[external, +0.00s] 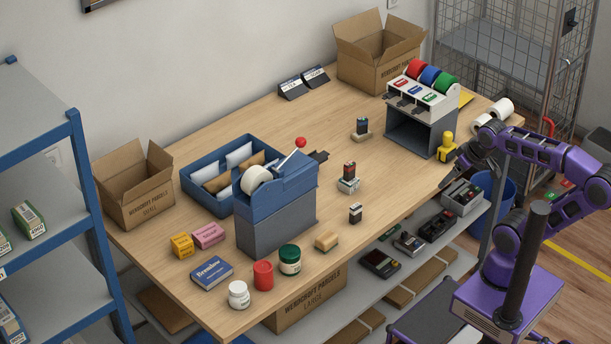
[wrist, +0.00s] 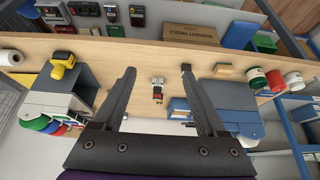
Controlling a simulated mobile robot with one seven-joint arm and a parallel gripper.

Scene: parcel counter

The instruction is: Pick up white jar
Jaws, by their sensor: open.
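The white jar (external: 238,294) stands upright at the near left corner of the wooden table, left of a red can (external: 263,275) and a green-lidded jar (external: 289,260). In the wrist view a small white shape (wrist: 293,78), which looks like the white jar, shows near the right edge, beside the red can. My gripper (wrist: 158,76) is open with nothing between its fingers. In the external view my gripper (external: 447,168) is at the table's right side, far from the white jar.
A blue-grey tape dispenser machine (external: 277,218) stands mid-table, behind the jars. A blue book (external: 211,273) lies left of the white jar. A tape-roll stand (external: 424,118) and a yellow tool (external: 447,146) are near my gripper.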

